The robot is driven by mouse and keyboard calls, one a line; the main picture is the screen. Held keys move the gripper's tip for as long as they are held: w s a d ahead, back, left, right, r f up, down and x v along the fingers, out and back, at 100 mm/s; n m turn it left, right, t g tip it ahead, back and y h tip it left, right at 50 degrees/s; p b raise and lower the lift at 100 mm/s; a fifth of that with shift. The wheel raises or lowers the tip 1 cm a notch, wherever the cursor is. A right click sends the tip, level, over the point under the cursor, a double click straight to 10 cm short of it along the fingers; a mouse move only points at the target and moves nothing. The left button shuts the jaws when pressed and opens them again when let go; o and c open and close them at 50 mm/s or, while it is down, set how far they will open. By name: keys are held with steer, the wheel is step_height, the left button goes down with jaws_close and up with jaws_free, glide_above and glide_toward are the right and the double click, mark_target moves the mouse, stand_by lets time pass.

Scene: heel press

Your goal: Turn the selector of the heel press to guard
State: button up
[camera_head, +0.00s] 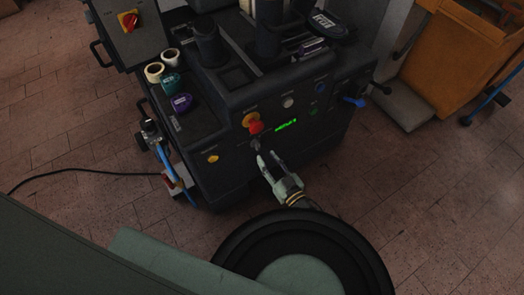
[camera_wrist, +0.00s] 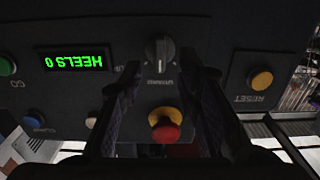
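The heel press (camera_head: 232,160) is a dark machine with a control panel on its front. Its selector (camera_head: 255,144) is a small dark knob below the red stop button. In the wrist view, which is upside down, the selector (camera_wrist: 160,50) shows with a pale mark on its lower side and lettering below, too small to read surely. My gripper (camera_head: 268,158) is just in front of the panel, fingers toward the selector. In the wrist view my gripper (camera_wrist: 160,72) is open, with the knob framed between the fingertips. I cannot tell whether a finger touches it.
The red and yellow stop button (camera_wrist: 165,122) is close to the selector. A green display (camera_wrist: 72,59) reads HEELS 0. A yellow RESET button (camera_wrist: 261,79) is on the other side. A blue-handled air fitting (camera_head: 168,165) stands at the press's left. Brick floor in front is open.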

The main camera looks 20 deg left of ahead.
steer(key=v, duration=0.6)
steer(key=shift+s+d, duration=0.15)
steer(key=shift+d, duration=0.05)
